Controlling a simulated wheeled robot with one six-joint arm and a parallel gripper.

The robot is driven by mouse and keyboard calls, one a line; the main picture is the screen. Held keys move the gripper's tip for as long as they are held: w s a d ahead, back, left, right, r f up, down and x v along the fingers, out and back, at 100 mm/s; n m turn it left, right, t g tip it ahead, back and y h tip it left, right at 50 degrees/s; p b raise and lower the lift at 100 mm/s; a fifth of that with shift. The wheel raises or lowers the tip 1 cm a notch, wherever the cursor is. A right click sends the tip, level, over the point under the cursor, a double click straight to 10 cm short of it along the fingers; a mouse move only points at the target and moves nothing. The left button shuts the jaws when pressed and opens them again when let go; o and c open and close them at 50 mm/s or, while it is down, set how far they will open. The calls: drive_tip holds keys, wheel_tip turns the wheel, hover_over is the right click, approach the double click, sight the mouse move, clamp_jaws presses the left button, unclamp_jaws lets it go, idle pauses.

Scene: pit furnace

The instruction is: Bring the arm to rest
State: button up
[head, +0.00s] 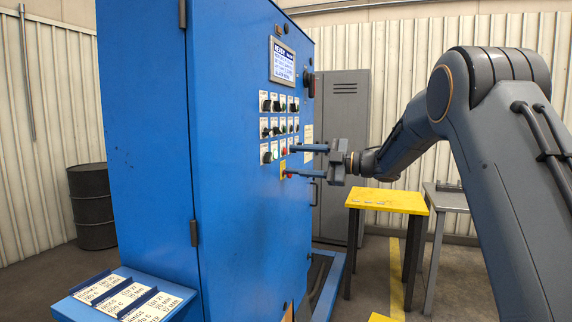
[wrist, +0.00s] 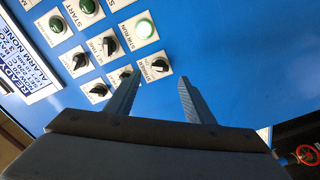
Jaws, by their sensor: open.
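My gripper (head: 290,161) is at the front of the blue control cabinet (head: 150,130), with its two fingers pointing at the lower part of the switch panel. In the wrist view my gripper (wrist: 158,78) is open, with nothing between the fingers. The left finger there overlaps the panel close to the stirrer knob (wrist: 155,68); I cannot tell whether it touches. A green "STIR RUN" lamp (wrist: 145,28) is lit. Several other black knobs and dark green lamps show beside it. The display (head: 282,62) reads "READY" at the top and shows "ALARM NONE" in the wrist view (wrist: 25,65).
A yellow-topped table (head: 388,200) and a grey table (head: 447,200) stand right of the cabinet, below my arm. A grey locker (head: 345,100) is behind. A card shelf (head: 178,312) juts out at the front left. A black drum (head: 90,205) stands far left.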

drive_tip(key=shift+s+d, duration=0.25)
drive_tip(key=shift+d, duration=0.35)
